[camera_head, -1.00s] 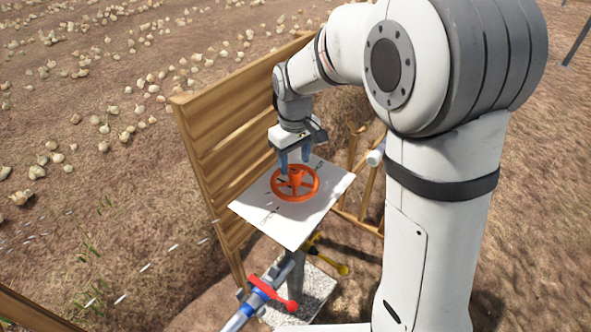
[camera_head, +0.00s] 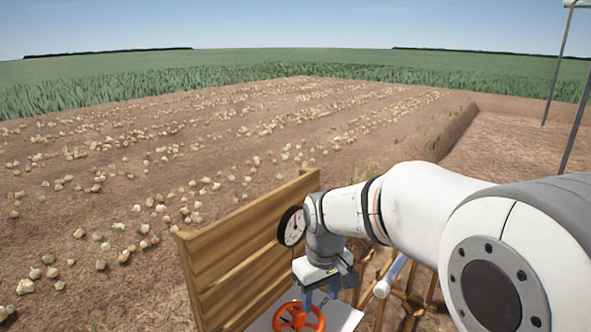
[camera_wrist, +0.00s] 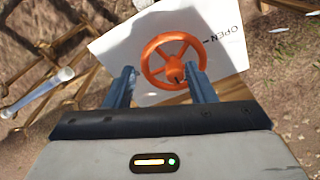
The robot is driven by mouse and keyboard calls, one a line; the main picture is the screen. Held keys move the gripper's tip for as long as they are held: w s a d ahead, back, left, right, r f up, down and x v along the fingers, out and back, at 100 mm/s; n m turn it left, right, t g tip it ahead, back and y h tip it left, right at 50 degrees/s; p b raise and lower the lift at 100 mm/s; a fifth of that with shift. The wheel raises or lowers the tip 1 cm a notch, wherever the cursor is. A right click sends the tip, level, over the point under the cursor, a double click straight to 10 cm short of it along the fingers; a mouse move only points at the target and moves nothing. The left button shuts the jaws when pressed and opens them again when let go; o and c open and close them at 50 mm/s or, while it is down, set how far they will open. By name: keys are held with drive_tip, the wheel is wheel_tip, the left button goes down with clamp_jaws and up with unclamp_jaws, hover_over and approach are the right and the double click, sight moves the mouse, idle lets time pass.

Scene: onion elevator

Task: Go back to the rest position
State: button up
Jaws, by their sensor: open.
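My gripper (camera_head: 321,294) is at the lower middle of the head view, pointing down above an orange handwheel (camera_head: 299,317). In the wrist view my gripper (camera_wrist: 164,76) is open, its two blue-grey fingers apart. The orange handwheel (camera_wrist: 173,61) shows whole there, beyond the fingertips and partly between them. Nothing is held between the fingers. The wheel sits on a white plate (camera_wrist: 118,50) with "OPEN" printed on it. The head view cuts off the lower part of the wheel and plate.
A wooden board wall (camera_head: 245,250) stands left of my gripper, with a round dial gauge (camera_head: 291,226) near its right end. A pale pipe (camera_head: 390,277) and wooden rails (camera_head: 413,303) are to the right. Onions (camera_head: 190,205) lie across the open field beyond.

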drive_tip(key=s+d+m+t, duration=0.1)
drive_tip(key=s+d+m, duration=0.2)
drive_tip(key=s+d, duration=0.2)
drive_tip(key=s+d+r+m+t, duration=0.1)
drive_tip(key=s+d, duration=0.4)
drive_tip(key=s, duration=0.5)
drive_tip(key=shift+s+m, duration=0.2)
drive_tip(key=shift+m, duration=0.7)
drive_tip(key=shift+r, duration=0.15)
idle(3.0)
